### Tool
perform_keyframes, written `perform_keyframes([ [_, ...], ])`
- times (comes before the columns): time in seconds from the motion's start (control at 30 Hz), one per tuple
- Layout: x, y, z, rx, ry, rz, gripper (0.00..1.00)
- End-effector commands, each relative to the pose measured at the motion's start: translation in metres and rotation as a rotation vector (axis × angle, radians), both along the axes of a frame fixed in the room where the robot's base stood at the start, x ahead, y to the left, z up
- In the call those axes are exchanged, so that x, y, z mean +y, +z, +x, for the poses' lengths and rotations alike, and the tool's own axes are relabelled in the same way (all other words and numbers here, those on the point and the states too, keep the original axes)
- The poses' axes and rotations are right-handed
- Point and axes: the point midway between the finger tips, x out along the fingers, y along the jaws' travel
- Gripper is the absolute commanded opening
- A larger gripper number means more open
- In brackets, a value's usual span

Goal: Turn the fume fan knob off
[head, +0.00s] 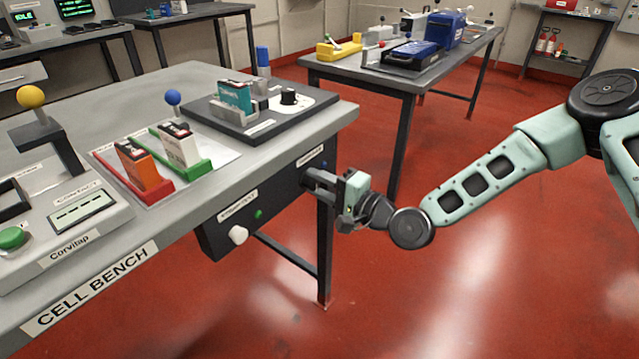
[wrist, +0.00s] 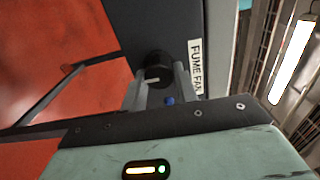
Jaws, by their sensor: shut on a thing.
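The fume fan knob (wrist: 157,66) is a round black knob with a white line, on the dark panel beside the "FUME FAN" label (wrist: 196,68) in the wrist view. The line lies roughly level in that picture. My gripper (wrist: 160,87) has one finger on each side of the knob and is shut on it. A small blue light (wrist: 169,101) shows between the fingers. In the head view my gripper (head: 310,181) is at the right end of the dark box (head: 285,197) under the cell bench; it hides the knob there.
A white knob (head: 238,234) with a green light sits on the same box, left of my gripper. The bench top (head: 240,165) overhangs above, carrying coloured battery holders. A second table (head: 408,82) stands behind. The red floor to the right is clear.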

Motion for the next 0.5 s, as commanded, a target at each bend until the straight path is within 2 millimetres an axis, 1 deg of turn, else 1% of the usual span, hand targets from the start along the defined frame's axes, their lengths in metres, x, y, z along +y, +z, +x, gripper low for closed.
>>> perform_keyframes([
  [0.23,-0.0001,-0.0009,-0.0001,0.004,-0.001,0.000,0.07],
  [0.27,-0.0001,-0.0009,-0.0001,0.004,-0.001,0.000,0.35],
  [0.3,-0.0002,-0.0008,-0.0001,0.004,-0.001,0.000,0.46],
  [0.33,-0.0002,-0.0008,-0.0001,0.003,-0.001,0.000,0.51],
  [0.5,-0.0001,-0.0005,-0.0001,0.001,-0.001,0.000,0.51],
])
